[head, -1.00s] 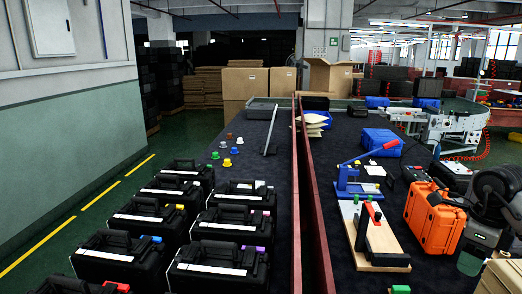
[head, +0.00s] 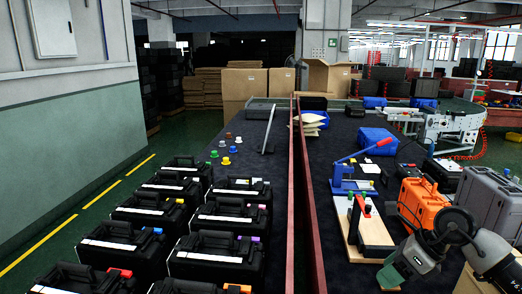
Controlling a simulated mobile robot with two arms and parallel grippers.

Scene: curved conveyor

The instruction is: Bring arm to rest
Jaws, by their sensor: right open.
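My right arm comes in at the lower right of the head view, with its dark wrist joint and grey-green end part showing. My right gripper (head: 392,272) is open at the lower right, close in the picture to the near end of a wooden board (head: 372,232) with a black lever and green blocks. I see nothing held in it. Part of the gripper is hard to make out against the dark table. My left gripper and arm are not in view.
Several black cases (head: 135,205) stand at the left. A dark red divider (head: 308,215) runs down the middle. On the right are an orange case (head: 422,203), a grey case (head: 488,198), a blue lever press (head: 354,178) and a blue box (head: 378,140). A conveyor (head: 455,125) curves behind.

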